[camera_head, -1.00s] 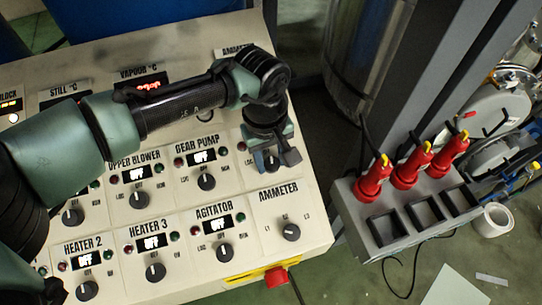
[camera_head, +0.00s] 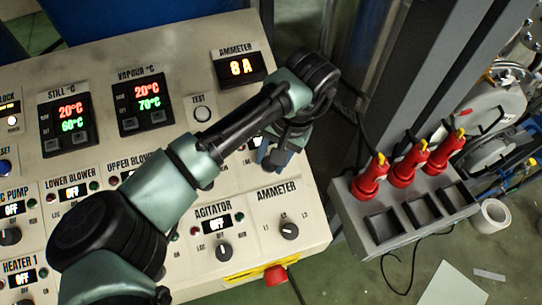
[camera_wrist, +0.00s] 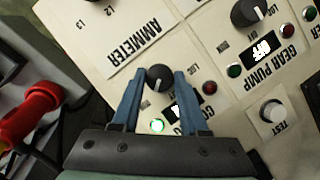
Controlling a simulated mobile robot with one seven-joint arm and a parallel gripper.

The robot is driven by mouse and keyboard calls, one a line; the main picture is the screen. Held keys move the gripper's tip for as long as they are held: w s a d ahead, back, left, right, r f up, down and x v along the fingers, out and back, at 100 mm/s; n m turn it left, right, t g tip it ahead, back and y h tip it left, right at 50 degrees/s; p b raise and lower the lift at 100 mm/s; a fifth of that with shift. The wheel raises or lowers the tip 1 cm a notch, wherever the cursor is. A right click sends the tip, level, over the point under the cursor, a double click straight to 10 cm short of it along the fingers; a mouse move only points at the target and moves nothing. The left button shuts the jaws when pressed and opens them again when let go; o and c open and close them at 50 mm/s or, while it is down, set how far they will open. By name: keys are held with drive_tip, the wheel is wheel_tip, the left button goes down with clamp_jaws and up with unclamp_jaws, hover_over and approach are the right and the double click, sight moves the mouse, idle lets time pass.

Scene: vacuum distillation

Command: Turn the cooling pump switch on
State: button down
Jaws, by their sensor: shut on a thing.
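The cooling pump switch is a round black knob (camera_wrist: 159,77) with a white pointer mark, on the beige control panel (camera_head: 250,180). The two blue fingers are closed on either side of the knob. In the wrist view the pointer mark faces the bottom of the picture. A green lamp (camera_wrist: 157,125) beside it glows brightly and a red lamp (camera_wrist: 209,87) looks dark. The switch's small display is mostly covered by the right finger. In the head view my gripper (camera_head: 276,157) hides the knob.
The gear pump knob (camera_wrist: 251,12) and the white test button (camera_wrist: 272,111) are close by. The ammeter knob (camera_head: 289,231) sits below my gripper. A red button (camera_head: 276,275) is on the panel's front edge. A grey box with red plugs (camera_head: 407,165) stands right.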

drive_tip(key=shift+m, duration=0.6)
drive_tip(key=shift+y, duration=0.3)
drive_tip(key=shift+c, duration=2.2)
unclamp_jaws()
drive_tip(key=shift+d+r, duration=0.1)
drive_tip(key=shift+d+r+b, duration=0.1)
drive_tip(key=shift+r+b, duration=0.2)
drive_tip(key=shift+b, duration=0.05)
drive_tip(key=b+v, duration=0.2)
drive_tip(key=v, duration=1)
drive_tip(key=shift+s, duration=0.15)
drive_tip(key=shift+r, duration=0.1)
